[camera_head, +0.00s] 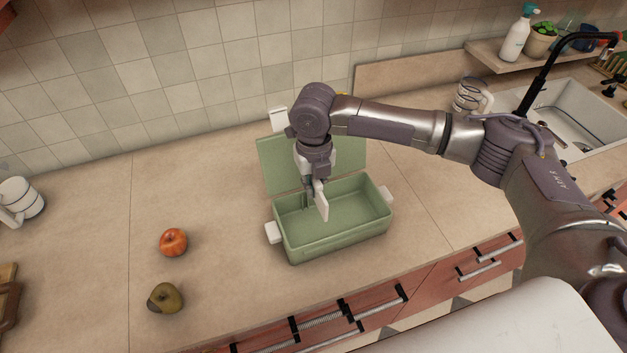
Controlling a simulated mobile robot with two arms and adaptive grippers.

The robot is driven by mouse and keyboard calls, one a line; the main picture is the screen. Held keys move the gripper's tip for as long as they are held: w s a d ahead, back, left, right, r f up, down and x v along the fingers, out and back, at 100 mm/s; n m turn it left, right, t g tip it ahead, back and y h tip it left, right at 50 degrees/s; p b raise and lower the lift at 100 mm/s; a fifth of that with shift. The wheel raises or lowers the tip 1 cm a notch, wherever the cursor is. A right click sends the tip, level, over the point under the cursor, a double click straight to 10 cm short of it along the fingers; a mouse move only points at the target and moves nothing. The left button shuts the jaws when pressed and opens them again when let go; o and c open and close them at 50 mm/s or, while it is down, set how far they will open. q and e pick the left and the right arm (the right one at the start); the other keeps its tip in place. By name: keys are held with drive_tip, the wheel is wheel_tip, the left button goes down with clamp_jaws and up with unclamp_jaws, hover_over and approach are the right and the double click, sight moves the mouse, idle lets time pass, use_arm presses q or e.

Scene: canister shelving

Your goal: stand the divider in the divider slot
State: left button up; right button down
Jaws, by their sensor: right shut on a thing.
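The divider (322,204) is a small white plate. My right gripper (316,186) is shut on it and holds it upright over the inside of the green box (338,247). The box is open, with its lid (279,161) raised at the back and white clips at its sides. Thin ribs show on the inner back wall, left of the divider; they may mark the divider slot (306,201). I cannot tell whether the divider's lower edge touches the box floor. My left gripper is not in view.
A red apple (173,242) and a green pear-like fruit (166,298) lie on the counter left of the box. Another mug (470,95) stands by the sink (575,112) at the right. The counter around the box is mostly clear.

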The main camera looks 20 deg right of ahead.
drive_tip(key=shift+p, duration=0.4)
drive_tip(key=b, duration=0.2)
hover_over(315, 229)
drive_tip(key=shift+a+f, duration=0.1)
drive_tip(key=shift+f, duration=2.4)
drive_tip(key=shift+w+f+b, duration=0.1)
drive_tip(key=shift+f+b, duration=1.95)
drive_tip(key=shift+f, duration=2)
drive_tip(key=shift+f, duration=0.55)
drive_tip(key=shift+f, duration=0.2)
drive_tip(key=c, duration=1.1)
unclamp_jaws()
